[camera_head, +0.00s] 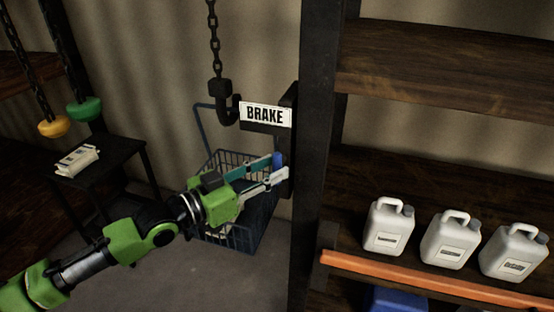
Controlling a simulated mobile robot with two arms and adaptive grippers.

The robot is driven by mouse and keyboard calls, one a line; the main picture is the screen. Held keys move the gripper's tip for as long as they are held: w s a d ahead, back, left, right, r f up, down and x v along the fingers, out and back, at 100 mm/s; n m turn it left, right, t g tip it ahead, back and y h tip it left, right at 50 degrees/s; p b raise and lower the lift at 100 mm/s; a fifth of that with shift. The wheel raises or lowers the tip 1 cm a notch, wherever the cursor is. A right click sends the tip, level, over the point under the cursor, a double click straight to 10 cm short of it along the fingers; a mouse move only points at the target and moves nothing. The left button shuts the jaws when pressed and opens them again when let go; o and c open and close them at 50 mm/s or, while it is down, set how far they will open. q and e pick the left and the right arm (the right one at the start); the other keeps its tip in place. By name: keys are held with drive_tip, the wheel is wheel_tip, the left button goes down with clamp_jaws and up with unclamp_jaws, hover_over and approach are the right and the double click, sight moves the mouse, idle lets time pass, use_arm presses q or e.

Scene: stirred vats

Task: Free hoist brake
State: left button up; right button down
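The black brake bracket (289,140) is fixed to the dark post and carries a white sign (265,115) reading BRAKE. A small blue handle (278,159) shows at the bracket's lower part. My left gripper (279,168) reaches in from the left, with its two fingers apart and their tips at the blue handle. The tips partly cover the handle, and I cannot tell whether they press on it. A dark hook (228,108) hangs on a chain (213,40) left of the sign. My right gripper is not in view.
A blue wire basket (240,238) hangs behind my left gripper. White jugs (388,228) stand on the right shelf behind an orange rail (430,280). Yellow (53,126) and green (84,109) pulls hang at left above a small dark table (110,160) with papers (76,160).

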use_arm(q)
drive_tip(key=shift+x, duration=1.2)
clamp_jaws()
